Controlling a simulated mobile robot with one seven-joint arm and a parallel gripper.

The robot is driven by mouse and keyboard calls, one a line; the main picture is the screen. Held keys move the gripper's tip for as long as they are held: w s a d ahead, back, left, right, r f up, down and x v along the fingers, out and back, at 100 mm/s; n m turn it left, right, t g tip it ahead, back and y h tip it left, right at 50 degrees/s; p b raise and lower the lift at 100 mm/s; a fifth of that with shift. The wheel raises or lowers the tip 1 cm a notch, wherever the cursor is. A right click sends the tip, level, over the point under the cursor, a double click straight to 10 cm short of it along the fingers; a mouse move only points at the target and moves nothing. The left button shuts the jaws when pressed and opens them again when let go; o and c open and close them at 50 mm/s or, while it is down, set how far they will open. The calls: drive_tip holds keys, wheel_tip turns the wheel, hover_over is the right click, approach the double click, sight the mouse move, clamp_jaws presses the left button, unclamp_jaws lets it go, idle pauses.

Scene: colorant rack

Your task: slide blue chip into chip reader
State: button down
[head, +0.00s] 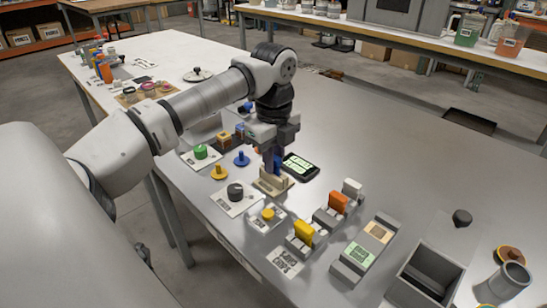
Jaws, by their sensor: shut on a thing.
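My gripper (271,150) points down over the middle of the grey table and is shut on the blue chip (277,161), of which only a narrow blue part shows. The fingers hide the rest. A beige slotted stand (266,187) is directly below; I cannot tell whether the chip still touches it. A black device with a lit green screen (300,165) lies just right of the gripper. A grey block with a green panel and an orange panel (364,248) is further to the front right. I cannot tell for certain which is the chip reader.
Grey holders carry a yellow piece (303,232), an orange piece (338,202) and a white piece (352,187). A black knob (235,192) and a green knob (200,152) are at left. An open grey bin (430,275) is front right. The table's back right is clear.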

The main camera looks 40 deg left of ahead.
drive_tip(key=shift+f, duration=0.3)
drive_tip(key=shift+r, duration=0.2)
drive_tip(key=shift+r+p, duration=0.7)
drive_tip(key=shift+r, duration=0.5)
